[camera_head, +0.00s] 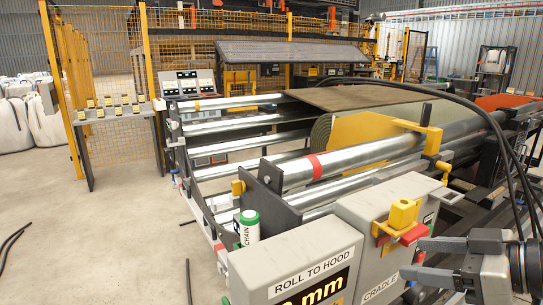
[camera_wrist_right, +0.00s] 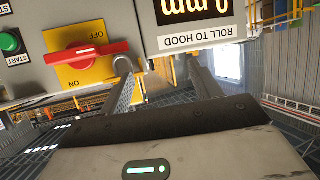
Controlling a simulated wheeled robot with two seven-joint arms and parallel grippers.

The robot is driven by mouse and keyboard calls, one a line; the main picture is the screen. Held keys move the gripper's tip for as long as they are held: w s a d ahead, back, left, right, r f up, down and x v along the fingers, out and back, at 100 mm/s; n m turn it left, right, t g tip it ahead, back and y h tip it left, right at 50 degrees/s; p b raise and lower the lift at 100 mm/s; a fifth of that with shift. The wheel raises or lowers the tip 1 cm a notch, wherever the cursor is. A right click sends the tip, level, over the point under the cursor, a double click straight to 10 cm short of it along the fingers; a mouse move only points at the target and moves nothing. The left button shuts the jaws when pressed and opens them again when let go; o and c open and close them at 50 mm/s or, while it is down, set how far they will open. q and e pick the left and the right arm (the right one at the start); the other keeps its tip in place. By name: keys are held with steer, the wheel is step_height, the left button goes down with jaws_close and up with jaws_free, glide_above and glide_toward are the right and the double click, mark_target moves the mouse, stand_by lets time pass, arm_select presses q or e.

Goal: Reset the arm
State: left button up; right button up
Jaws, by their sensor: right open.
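My right gripper (camera_head: 411,258) is at the lower right of the head view, in front of the cradle control box (camera_head: 383,265). It is open, with nothing seen between its fingers. In the right wrist view its two grey fingers (camera_wrist_right: 160,72) stand apart. A red switch handle (camera_head: 413,234) on a yellow plate is close above the gripper in the head view. The handle (camera_wrist_right: 88,53) lies beside the fingers in the wrist view, apart from them, between ON and OFF labels. My left gripper is not in view.
The "ROLL TO HOOD" display box (camera_head: 300,268) stands left of the cradle box. A green-topped chain container (camera_head: 249,228) is beside it. Steel rollers (camera_head: 330,165) and a turf roll (camera_head: 365,128) lie behind. Black hoses arch at the right. Floor (camera_head: 100,235) is open at left.

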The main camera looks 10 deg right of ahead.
steer(key=a+f+y, duration=0.1)
steer(key=a+f, duration=1.1)
steer(key=f, duration=0.5)
steer(key=s+a+f+m+h, duration=0.1)
steer(key=s+f+m+h, duration=0.1)
steer(key=f, duration=0.6)
steer(key=s+f+m+h, duration=0.3)
steer(key=s+f+h, duration=0.1)
steer(key=s+f, duration=0.3)
steer(key=shift+s+a+f+g, duration=0.15)
steer(key=shift+a+f+g, duration=0.2)
steer(key=shift+f, duration=0.25)
